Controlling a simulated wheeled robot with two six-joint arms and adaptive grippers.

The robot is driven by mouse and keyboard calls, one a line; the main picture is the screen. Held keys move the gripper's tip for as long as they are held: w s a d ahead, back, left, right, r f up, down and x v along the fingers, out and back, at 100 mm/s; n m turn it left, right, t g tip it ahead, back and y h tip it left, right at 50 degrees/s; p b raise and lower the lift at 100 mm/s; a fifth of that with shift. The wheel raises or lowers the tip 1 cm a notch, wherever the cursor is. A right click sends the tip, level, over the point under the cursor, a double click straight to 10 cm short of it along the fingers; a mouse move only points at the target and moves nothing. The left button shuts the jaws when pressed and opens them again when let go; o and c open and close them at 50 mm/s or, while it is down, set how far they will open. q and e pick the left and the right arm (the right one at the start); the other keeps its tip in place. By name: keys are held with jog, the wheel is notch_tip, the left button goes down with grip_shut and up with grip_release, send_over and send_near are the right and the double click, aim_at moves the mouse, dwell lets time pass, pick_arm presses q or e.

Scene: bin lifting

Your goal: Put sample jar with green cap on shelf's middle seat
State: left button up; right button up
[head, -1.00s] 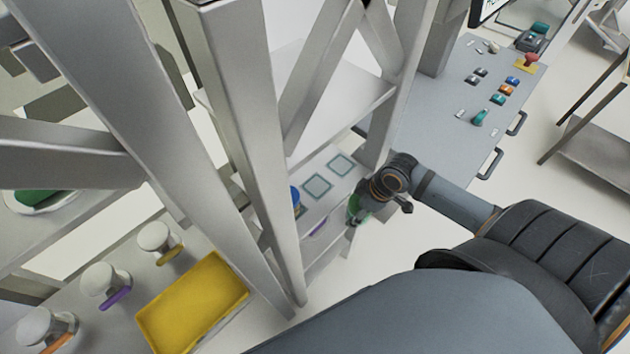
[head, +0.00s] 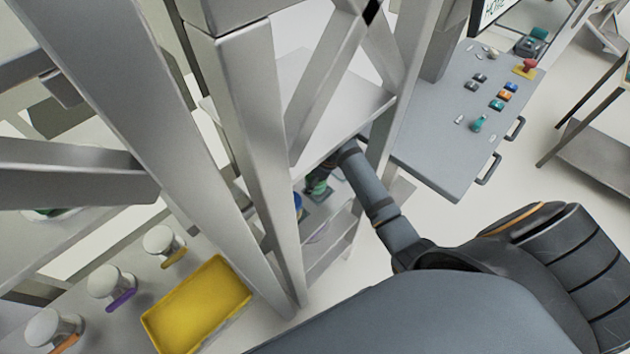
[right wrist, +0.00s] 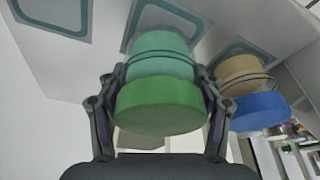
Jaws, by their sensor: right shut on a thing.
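The sample jar with the green cap (right wrist: 162,104) fills the middle of the right wrist view. Its body is pale green. My right gripper (right wrist: 158,100) is shut on it, with one finger on each side. In the head view the jar (head: 317,187) is inside the shelf, partly hidden by the gripper and wrist. In the right wrist view the middle seat (right wrist: 199,25), a teal-outlined square, shows behind the jar's body. I cannot tell whether the jar touches it. My left gripper is not in view.
A jar with a blue cap (right wrist: 258,110) stands on the neighbouring seat, close to my right finger. Another seat (right wrist: 52,12) on the other side is empty. Shelf posts (head: 250,130) and an upper board (head: 345,115) surround my right arm.

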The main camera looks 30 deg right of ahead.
jog(key=shift+s+f, duration=0.1)
jog(key=shift+f, duration=0.6)
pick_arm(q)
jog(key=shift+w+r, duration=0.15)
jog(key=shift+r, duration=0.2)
pick_arm(e)
jog(key=shift+s+d, duration=0.1)
jog(key=shift+s, duration=0.05)
jog(key=o, duration=1.2)
jog(key=shift+o, duration=1.2)
jog(key=shift+f, duration=0.1)
jog(key=shift+r+b, duration=0.2)
jog(key=shift+b, duration=0.2)
jog(key=s+d+b, duration=0.1)
jog(key=s+d, duration=0.1)
jog(key=s+d+b, duration=0.1)
jog(key=s+d, duration=0.2)
jog(key=s+d+b, duration=0.1)
jog(key=s+d, duration=0.1)
jog(key=s, duration=0.1)
jog(key=shift+d+r, duration=0.25)
jog(key=shift+r, duration=0.15)
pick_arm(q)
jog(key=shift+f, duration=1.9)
pick_arm(e)
jog(key=shift+s+d+r, duration=0.1)
jog(key=shift+s+d, duration=0.25)
jog(key=shift+s, duration=0.25)
